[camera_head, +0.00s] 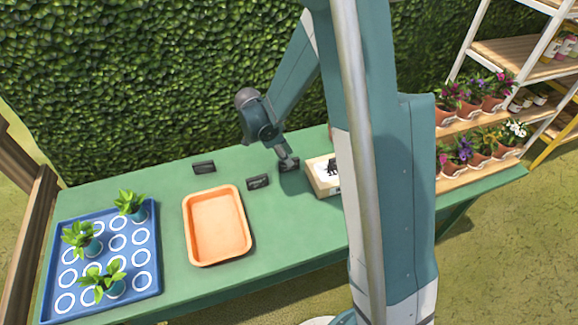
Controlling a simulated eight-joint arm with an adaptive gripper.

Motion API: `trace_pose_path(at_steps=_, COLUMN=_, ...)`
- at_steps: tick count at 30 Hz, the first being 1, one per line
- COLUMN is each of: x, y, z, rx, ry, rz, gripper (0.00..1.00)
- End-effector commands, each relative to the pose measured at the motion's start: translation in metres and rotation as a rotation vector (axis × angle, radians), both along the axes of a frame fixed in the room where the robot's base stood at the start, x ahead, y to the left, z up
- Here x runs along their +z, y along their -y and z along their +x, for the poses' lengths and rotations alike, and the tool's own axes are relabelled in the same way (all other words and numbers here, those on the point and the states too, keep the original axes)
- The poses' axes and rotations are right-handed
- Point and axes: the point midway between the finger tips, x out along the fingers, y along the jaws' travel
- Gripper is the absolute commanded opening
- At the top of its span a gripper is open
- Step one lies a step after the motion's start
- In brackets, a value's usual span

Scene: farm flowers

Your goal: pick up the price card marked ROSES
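Small black price cards stand on the green table (172,195). One card (204,167) is at the back left, and another card (258,183) is to the right of the orange tray. Their lettering is too small to read, so I cannot tell which one says ROSES. My gripper (288,161) points down at the back middle of the table, left of the wooden box. A dark card-like shape (289,167) is right at its fingertips. I cannot tell whether the fingers are around it, touching it or just above it.
An empty orange tray (247,245) lies in the middle. A blue tray (152,290) with a few green seedlings is at left. A wooden box (328,190) stands close to my gripper. Potted flowers (467,150) fill a rack at right. A leafy hedge (130,80) is behind.

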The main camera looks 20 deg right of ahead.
Motion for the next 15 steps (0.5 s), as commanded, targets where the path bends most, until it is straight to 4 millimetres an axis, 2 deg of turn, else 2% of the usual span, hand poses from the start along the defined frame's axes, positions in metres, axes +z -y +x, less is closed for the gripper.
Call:
trace_pose_path(at_steps=7, x=-0.028, y=0.009, z=0.001, rx=-0.001, ry=0.0, rz=0.0, gripper=0.27)
trace_pose_path(at_steps=15, x=-0.035, y=0.013, z=0.001, rx=0.0, ry=0.0, rz=0.0, gripper=0.27)
